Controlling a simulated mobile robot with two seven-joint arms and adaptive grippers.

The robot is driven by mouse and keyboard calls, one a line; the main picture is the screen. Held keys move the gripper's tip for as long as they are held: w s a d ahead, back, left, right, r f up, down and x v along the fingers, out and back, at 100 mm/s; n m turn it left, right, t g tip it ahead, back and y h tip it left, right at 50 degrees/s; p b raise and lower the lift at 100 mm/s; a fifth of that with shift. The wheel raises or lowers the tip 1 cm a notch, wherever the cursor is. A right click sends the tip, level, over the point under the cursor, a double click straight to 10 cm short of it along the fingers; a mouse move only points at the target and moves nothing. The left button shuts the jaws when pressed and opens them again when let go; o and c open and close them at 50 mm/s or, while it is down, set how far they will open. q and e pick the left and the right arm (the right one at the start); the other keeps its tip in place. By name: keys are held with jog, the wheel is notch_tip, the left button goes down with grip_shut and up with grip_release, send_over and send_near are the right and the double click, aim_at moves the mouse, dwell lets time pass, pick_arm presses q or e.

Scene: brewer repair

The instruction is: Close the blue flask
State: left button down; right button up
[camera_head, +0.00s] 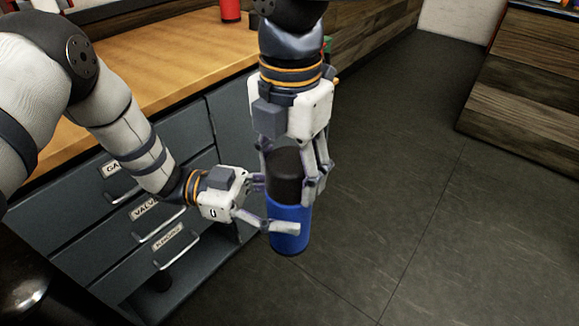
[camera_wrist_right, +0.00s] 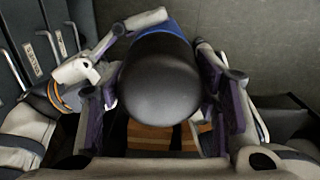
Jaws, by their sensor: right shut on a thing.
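The blue flask (camera_head: 289,212) is upright in the head view, above the floor in front of the drawers. Its black cap (camera_head: 285,165) sits at its top, in line with the body; I cannot tell whether it is screwed tight. My right gripper (camera_head: 289,182) comes from above and is shut on the cap, a finger on each side. My left gripper (camera_head: 276,206) comes from the left with its fingers around the blue body, seemingly shut on it. In the right wrist view the rounded cap (camera_wrist_right: 160,80) fills the middle between the right fingers and hides most of the blue body (camera_wrist_right: 158,27).
A wooden-topped counter (camera_head: 168,62) with grey labelled drawers (camera_head: 130,235) stands close at the left. A red object (camera_head: 230,10) is on the counter. Wooden steps or a box (camera_head: 520,85) are at the upper right. The grey floor (camera_head: 420,210) at the right is clear.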

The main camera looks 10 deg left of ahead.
jog(key=m, duration=0.4)
jog(key=shift+m, duration=0.4)
jog(key=m, duration=1.3)
jog(key=o, duration=1.3)
